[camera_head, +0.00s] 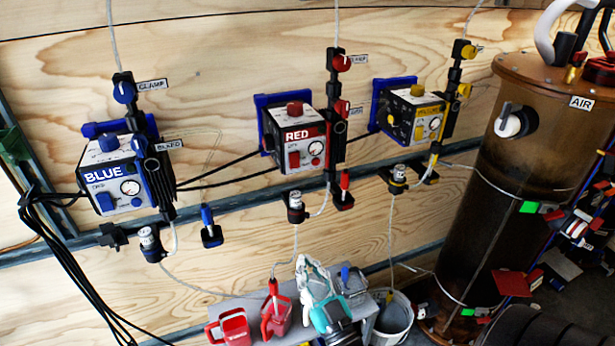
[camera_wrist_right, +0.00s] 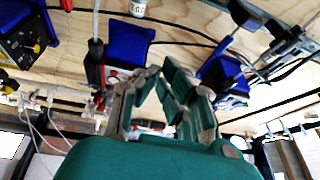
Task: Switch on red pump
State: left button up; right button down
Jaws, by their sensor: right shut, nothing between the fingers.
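The red pump (camera_head: 298,138) is a white box with a red "RED" label, mounted on the plywood wall in the middle of the head view. It has a red knob (camera_head: 295,108) on top, a red switch (camera_head: 293,159) low on its front and a round gauge (camera_head: 316,148). My right gripper (camera_head: 311,270) is well below the pump, apart from it, in front of the grey shelf. Its fingers (camera_wrist_right: 165,76) are shut and empty in the wrist view, above its teal body. My left gripper is not in view.
The blue pump (camera_head: 108,175) hangs left and the yellow pump (camera_head: 412,115) right. Red valve handles (camera_head: 341,62) stand right of the red pump. Red containers (camera_head: 234,327) and a bucket (camera_head: 392,320) are near the shelf. A brown air tank (camera_head: 530,170) stands right.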

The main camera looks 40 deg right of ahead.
jog(key=s+d+r+m+t+h, duration=0.1)
jog(key=s+d+r+t+h, duration=0.1)
jog(key=r, duration=0.9)
jog(key=shift+s+m+t+h, duration=0.3)
jog(key=shift+s+m+h, duration=0.15)
jog(key=shift+s, duration=0.35)
jog(key=p, duration=0.3)
send_near(296, 153)
notch_tip(296, 153, up, 4)
jog(key=w, duration=0.2)
jog(key=w+d+f, duration=0.1)
jog(key=w, duration=0.1)
jog(key=shift+s, duration=0.1)
